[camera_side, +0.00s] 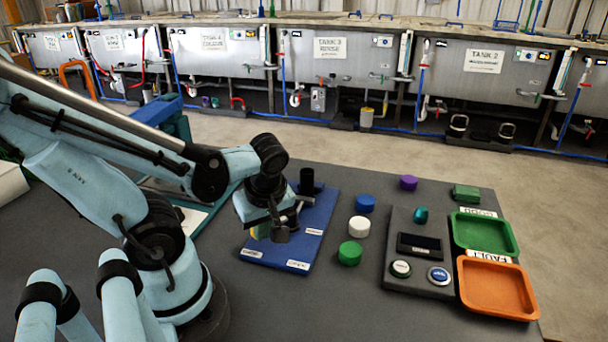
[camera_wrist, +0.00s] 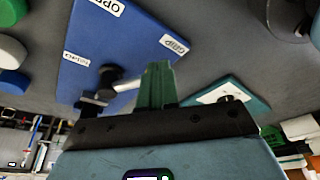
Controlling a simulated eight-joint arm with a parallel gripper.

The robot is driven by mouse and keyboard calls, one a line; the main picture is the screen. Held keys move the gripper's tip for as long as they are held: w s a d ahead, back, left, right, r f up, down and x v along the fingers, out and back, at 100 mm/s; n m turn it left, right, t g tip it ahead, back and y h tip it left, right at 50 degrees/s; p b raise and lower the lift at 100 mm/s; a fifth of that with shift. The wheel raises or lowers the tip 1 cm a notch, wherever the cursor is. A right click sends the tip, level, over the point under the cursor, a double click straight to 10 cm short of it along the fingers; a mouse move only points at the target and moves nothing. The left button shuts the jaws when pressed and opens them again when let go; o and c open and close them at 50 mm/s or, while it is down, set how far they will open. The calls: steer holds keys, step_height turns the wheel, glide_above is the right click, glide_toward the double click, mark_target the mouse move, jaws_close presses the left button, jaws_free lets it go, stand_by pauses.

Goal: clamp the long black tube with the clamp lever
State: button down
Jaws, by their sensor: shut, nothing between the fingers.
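A blue board (camera_side: 322,215) with white labels lies on the dark table in the side view; it also shows in the wrist view (camera_wrist: 120,45). A black tube (camera_side: 307,181) stands upright at the board's far end in the side view. In the wrist view a silver lever rod with a black knob (camera_wrist: 109,73), apparently the clamp lever, is just left of my fingers. My gripper (camera_side: 263,231) is over the board's near left part, its green fingers (camera_wrist: 157,84) shut and empty. Whether the fingers touch the lever cannot be told. My wrist hides part of the board and clamp.
Blue (camera_side: 365,203), white (camera_side: 359,227), green (camera_side: 350,253) and purple (camera_side: 408,182) round pieces stand right of the board. Further right are a dark button panel (camera_side: 399,279), a green tray (camera_side: 456,231) and an orange tray (camera_side: 464,284). Tanks line the back.

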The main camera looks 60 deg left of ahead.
steer(key=d+r, duration=0.7)
steer(key=r, duration=0.3)
steer(key=shift+r, duration=0.15)
stand_by(0.4)
steer(key=w+f+m+t+h, duration=0.2)
steer(key=w+m+t, duration=0.5)
steer(key=m, duration=1.1)
steer(key=shift+w+m+h, duration=0.3)
steer(key=shift+w+h, duration=0.4)
steer(key=shift+w, duration=1.35)
steer(key=shift+d, duration=0.1)
